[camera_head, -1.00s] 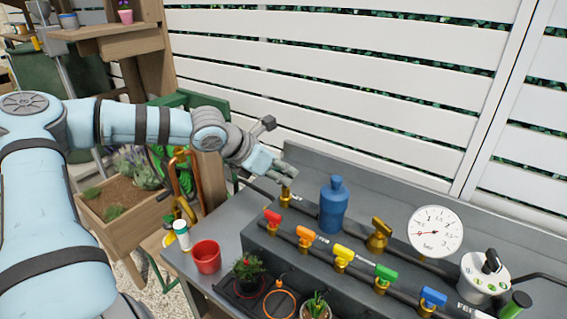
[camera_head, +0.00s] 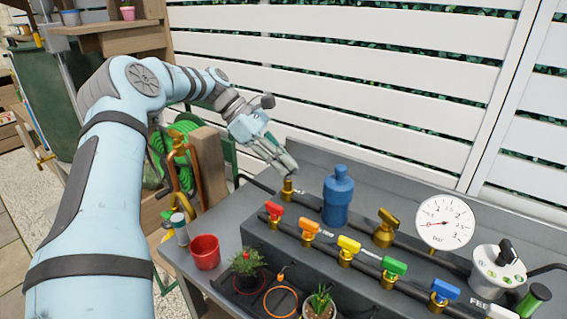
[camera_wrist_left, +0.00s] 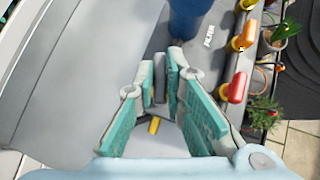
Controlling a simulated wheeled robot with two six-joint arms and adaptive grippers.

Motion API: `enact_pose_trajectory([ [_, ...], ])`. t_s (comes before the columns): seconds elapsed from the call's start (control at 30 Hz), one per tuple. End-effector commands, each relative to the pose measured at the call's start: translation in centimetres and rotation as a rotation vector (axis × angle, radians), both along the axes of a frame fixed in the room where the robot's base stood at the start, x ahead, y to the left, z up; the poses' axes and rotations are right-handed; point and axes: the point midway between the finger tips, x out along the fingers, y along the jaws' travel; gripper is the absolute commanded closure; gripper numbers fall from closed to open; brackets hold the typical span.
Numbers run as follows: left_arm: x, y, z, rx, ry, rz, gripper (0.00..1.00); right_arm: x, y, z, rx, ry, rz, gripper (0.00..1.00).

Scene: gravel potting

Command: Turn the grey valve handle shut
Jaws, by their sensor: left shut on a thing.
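The brass valve body (camera_head: 288,190) stands at the left end of the pipe behind the coloured valves. My left gripper (camera_head: 288,168) is directly above it, its fingers slanting down to the right. In the left wrist view the gripper (camera_wrist_left: 160,65) is shut on the grey handle (camera_wrist_left: 160,80), with a pad on each side. Below the handle a bit of brass (camera_wrist_left: 154,125) shows between the fingers. In the head view the fingers hide the handle, so its angle there cannot be told. My right gripper is not in view.
A blue bottle-shaped vessel (camera_head: 337,196) stands close right of the valve. Red (camera_head: 273,211), orange (camera_head: 310,228) and other coloured valves line the front. A pressure gauge (camera_head: 446,222) stands at right. A red pot (camera_head: 205,251) is on the bench's left.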

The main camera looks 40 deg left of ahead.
Motion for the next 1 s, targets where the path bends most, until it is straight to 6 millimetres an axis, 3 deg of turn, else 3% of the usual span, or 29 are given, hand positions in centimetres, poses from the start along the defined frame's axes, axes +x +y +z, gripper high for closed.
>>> enact_pose_trajectory([
  [0.4,-0.1,0.1,-0.4,0.003,0.015,-0.198,1.0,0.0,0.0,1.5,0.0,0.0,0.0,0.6],
  [0.93,-0.2,0.1,-0.6,0.001,0.02,-0.222,1.0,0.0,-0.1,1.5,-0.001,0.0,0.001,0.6],
  [0.97,-0.2,0.1,-0.6,0.001,0.02,-0.222,0.84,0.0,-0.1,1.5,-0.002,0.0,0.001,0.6],
  [1.0,-0.2,0.1,-0.6,0.001,0.021,-0.221,0.78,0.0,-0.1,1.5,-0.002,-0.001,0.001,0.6],
])
